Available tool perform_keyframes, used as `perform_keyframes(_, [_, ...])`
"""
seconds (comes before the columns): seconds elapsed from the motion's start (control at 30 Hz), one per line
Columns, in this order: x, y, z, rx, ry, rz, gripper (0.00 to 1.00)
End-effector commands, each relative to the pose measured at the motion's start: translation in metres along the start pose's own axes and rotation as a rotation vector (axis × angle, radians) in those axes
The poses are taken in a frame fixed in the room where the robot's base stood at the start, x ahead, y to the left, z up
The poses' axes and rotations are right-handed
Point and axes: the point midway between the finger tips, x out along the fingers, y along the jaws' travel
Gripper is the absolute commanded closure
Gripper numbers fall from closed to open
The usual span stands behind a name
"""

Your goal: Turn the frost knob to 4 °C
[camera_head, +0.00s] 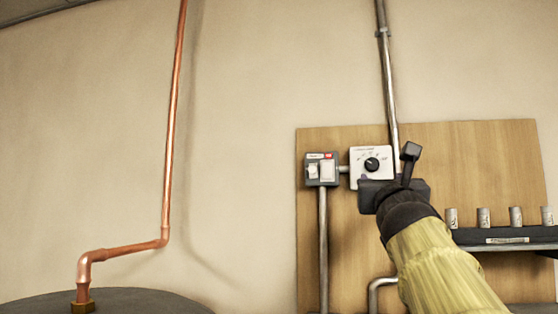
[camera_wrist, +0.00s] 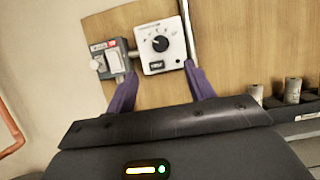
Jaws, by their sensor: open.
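The frost knob (camera_head: 371,164) is a black round dial on a white square plate (camera_head: 356,179) with scale marks around it. In the wrist view the knob (camera_wrist: 160,44) sits on the white plate (camera_wrist: 149,25), beyond and between my two purple fingers. My gripper (camera_wrist: 160,85) is open and empty, its fingers apart and short of the plate. In the head view my gripper (camera_head: 385,176) is in front of the board, just below and right of the knob, covering the plate's lower right edge. The scale figures are too small to read.
A grey switch box (camera_head: 321,183) with a red label is left of the plate, joined by a short pipe. A wooden board (camera_head: 450,150) backs them. A shelf (camera_head: 505,239) with several pale cylinders is at right. A copper pipe (camera_head: 170,130) runs up the left wall.

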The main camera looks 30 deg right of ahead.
Motion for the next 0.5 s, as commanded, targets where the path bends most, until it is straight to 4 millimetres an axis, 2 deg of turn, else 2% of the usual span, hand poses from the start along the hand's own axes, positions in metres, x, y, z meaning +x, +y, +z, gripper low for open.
perform_keyframes(0.1, [0.02,0.0,0.004,-0.002,0.001,0.0,0.46])
perform_keyframes(0.5, [0.069,0.0,0.004,-0.002,0.002,-0.002,0.46])
